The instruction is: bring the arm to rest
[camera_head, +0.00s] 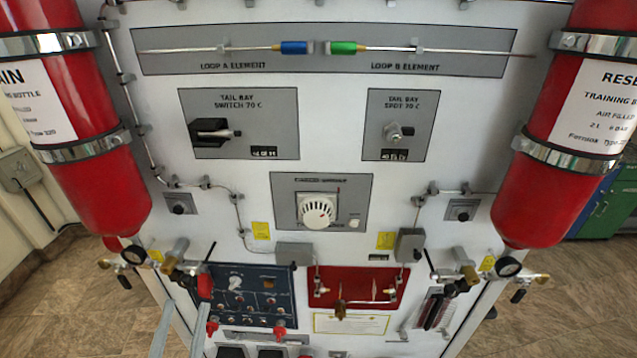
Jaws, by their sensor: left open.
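My left gripper (184,312) shows at the bottom left edge as two slim grey fingers pointing up. They are apart and nothing shows between them. The fingers appear in front of the lower left of the white trainer panel (330,150), near the dark blue control panel (215,283) and the left bottle's valve fittings. I cannot tell whether they touch anything. The rest of my left arm is out of the picture. My right gripper is not in view.
Red bottles stand left (95,195) and right (540,195), with brass valves and gauges below them. A white dial (317,211) sits mid-panel. A red manifold plate (358,288) is low on the right. Brown tiled floor (80,310) lies open on both sides.

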